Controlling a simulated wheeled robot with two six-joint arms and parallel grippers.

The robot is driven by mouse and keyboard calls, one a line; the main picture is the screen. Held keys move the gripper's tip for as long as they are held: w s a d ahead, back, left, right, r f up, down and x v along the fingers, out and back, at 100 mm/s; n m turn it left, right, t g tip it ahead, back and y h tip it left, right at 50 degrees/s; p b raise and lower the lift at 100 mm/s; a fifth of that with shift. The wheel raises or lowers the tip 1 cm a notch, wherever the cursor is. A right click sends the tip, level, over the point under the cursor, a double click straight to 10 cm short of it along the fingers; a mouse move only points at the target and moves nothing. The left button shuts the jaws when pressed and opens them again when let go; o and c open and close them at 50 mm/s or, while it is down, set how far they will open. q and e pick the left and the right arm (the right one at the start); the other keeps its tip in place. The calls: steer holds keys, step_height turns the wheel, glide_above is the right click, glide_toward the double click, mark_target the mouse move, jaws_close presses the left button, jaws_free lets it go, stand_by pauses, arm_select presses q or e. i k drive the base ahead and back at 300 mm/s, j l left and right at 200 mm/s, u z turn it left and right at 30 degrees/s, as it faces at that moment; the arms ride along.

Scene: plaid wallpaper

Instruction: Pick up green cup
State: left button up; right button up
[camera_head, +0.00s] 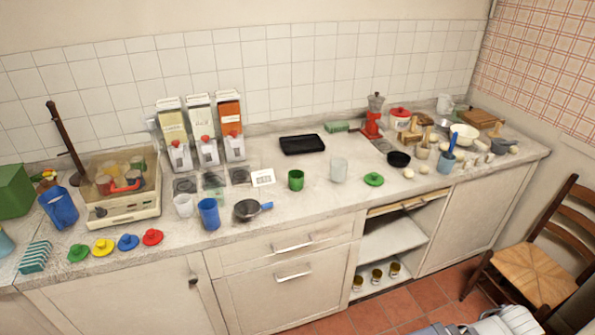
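The green cup (296,180) stands upright on the countertop, near the middle of the view. A small white card with print lies just to its left, and a pale translucent cup (338,170) stands to its right. The green cup is in plain view with nothing in front of it. Neither of my grippers shows in the head view. Only some grey parts, possibly mine, show at the bottom right edge.
A blue cup (209,213), a small pan (248,209) and a green lid (374,179) are on the counter (330,203). A black tray (302,144) lies behind the green cup. Dispensers (203,148) stand back left. A chair (540,262) is at right.

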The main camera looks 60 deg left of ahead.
mark_target(296, 185)
steer(key=u, duration=1.65)
